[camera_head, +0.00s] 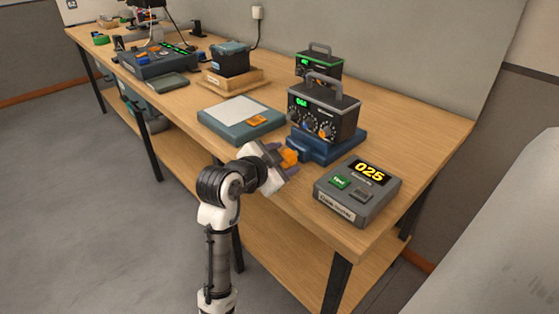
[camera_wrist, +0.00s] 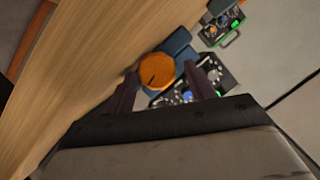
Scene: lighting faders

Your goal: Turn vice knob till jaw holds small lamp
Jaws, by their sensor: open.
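The vice (camera_head: 345,149) is a blue block on the wooden bench, with an orange knob (camera_head: 289,157) on its near-left side. A black box with a grey handle and dials (camera_head: 326,108) stands on it; I cannot tell whether this is the small lamp. My gripper (camera_head: 281,160) is at the knob. In the wrist view, its two dark fingers stand open on either side of the round orange knob (camera_wrist: 158,72), which has a dark line on its face. I cannot tell whether the fingers touch it. The jaw faces are hidden.
A grey box (camera_head: 352,198) showing "025", with a green button, sits right of the vice near the edge. A second handled box (camera_head: 318,63) stands behind. A flat tray-like pad (camera_head: 240,118) lies to the left. Bare bench (camera_head: 420,135) shows at right.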

